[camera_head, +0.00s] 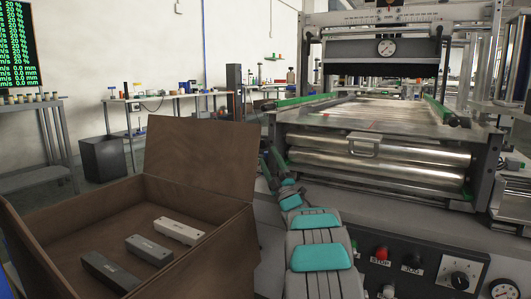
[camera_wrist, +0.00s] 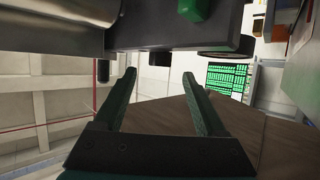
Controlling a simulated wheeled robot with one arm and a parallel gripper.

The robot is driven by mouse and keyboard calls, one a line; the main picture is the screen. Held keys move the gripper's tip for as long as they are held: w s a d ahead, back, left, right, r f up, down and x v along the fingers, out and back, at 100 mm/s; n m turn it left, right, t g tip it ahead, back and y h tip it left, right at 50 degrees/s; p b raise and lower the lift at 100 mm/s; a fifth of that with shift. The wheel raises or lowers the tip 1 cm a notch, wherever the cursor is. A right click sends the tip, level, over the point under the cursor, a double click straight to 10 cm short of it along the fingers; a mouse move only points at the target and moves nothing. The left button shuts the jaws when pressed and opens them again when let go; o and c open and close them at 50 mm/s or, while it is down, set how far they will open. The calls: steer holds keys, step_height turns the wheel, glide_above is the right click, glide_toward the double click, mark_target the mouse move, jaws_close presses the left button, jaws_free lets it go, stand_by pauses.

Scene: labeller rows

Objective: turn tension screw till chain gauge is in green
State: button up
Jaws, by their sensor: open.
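My gripper (camera_wrist: 162,78) is open and empty in the wrist view, with its two dark green fingers spread. Just beyond the fingertips is a dark machine part with short dark stubs (camera_wrist: 103,71) under it; I cannot tell whether one is the tension screw. In the head view my arm reaches toward the machine's left side, and the gripper is hard to make out there. A round gauge (camera_head: 386,48) sits on the machine's upper crossbar; more dials show at the lower right. None can be told as the chain gauge, and no green zone is readable.
A brown open box (camera_head: 222,203) holds three bar-shaped blocks (camera_head: 149,249) at left, close to my arm. The machine has steel rollers (camera_head: 385,170) and a control panel (camera_head: 415,268) with a red stop button and a knob. Tables stand behind.

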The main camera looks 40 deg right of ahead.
steer(key=s+a, duration=0.1)
steer(key=s, duration=1)
steer(key=shift+s+a, duration=0.35)
steer(key=shift+s, duration=0.15)
